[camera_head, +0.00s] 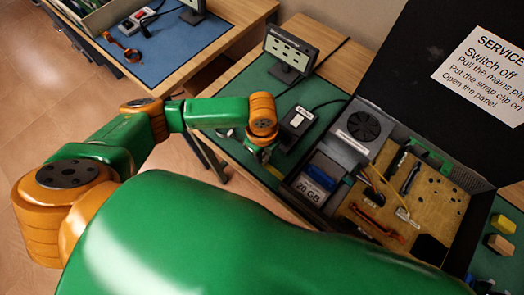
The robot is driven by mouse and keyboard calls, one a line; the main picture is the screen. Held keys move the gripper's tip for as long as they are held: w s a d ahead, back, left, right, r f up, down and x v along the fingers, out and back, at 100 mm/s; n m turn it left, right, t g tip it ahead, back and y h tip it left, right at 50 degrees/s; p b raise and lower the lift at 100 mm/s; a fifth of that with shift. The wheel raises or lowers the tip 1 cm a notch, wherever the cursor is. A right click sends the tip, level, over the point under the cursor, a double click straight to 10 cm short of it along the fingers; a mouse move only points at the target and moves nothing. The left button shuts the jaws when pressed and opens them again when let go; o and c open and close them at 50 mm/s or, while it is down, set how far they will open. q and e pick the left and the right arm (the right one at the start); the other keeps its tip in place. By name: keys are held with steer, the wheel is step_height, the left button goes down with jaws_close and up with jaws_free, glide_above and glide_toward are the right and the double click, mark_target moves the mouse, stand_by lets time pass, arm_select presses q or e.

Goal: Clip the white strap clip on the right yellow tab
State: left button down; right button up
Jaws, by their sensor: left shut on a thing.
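My left gripper (262,152) points down at the front left corner of the open computer case (308,192). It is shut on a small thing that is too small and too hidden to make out. A small yellow piece (275,172), perhaps a tab, shows at the case edge just below and right of the gripper. I cannot tell whether they touch. The white strap clip cannot be made out clearly. The right yellow tab cannot be told for sure. My right gripper is not in view.
The case's black lid stands open with a white service notice (485,70). Inside are a fan (359,130) and a tan board (430,190). A black box (298,122) and a small monitor (290,50) stand behind the gripper. A yellow block (503,223) lies far right. My green arm link hides the foreground.

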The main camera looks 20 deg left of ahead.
arm_select(q)
steer(key=shift+f+b, duration=0.65)
steer(key=shift+f, duration=0.4)
stand_by(0.4)
steer(key=c, duration=0.7)
jaws_free()
steer(key=shift+o, duration=0.2)
steer(key=o, duration=0.3)
steer(key=shift+r+p, duration=0.7)
steer(key=shift+p, duration=0.3)
step_height(320, 180, up, 6)
steer(key=p, duration=0.7)
